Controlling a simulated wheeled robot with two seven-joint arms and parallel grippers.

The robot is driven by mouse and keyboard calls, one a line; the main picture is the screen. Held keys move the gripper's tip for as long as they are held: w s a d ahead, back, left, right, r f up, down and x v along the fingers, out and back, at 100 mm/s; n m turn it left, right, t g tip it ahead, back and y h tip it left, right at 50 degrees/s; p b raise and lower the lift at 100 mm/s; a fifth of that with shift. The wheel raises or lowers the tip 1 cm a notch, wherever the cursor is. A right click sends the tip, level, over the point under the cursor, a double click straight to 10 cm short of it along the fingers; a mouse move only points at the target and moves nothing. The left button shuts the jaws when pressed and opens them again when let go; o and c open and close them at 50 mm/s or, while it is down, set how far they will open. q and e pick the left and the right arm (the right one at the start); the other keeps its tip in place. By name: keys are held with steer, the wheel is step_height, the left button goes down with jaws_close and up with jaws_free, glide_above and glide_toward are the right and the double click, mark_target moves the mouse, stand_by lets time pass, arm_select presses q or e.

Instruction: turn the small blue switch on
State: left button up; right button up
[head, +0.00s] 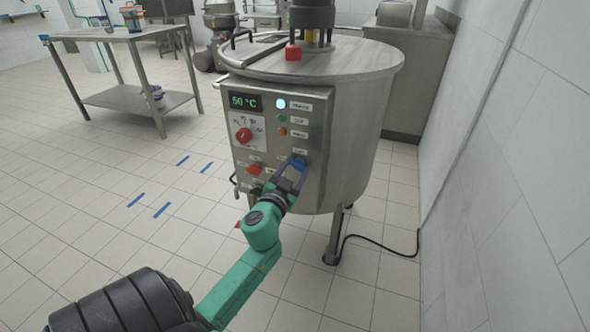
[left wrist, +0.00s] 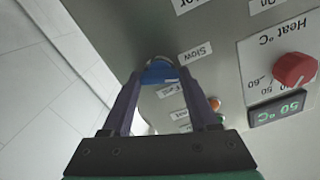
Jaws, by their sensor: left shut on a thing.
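The small blue switch (head: 299,162) is at the lower right of the control panel (head: 312,130) on the steel tank. My left gripper (head: 297,169) reaches it from below, with its fingertips at the switch. In the left wrist view the blue switch (left wrist: 158,72) sits between the two purple fingers, which are shut on it. A "Slow" label is beside it in that view. The fingers partly hide the switch, and I cannot tell its on or off position. My right gripper is not in view.
The panel also has a display (head: 244,101) reading 50 °C, a red heat knob (head: 243,135), a red switch (head: 254,169) and several small lamps. The top lamp (head: 281,104) glows bluish white. A black cable (head: 385,243) runs along the floor to the right wall.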

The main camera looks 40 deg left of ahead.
arm_select(q)
steer(key=m, duration=0.6)
steer(key=shift+f, duration=0.1)
steer(key=shift+m, duration=2)
steer(key=m, duration=0.2)
steer(key=shift+m+p, duration=0.3)
steer(key=shift+m, duration=0.6)
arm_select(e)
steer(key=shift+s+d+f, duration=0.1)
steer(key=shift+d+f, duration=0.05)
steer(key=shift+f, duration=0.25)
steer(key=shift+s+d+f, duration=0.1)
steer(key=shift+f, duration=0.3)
arm_select(q)
steer(key=shift+f, duration=0.1)
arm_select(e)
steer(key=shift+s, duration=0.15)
arm_select(q)
steer(key=o, duration=1.4)
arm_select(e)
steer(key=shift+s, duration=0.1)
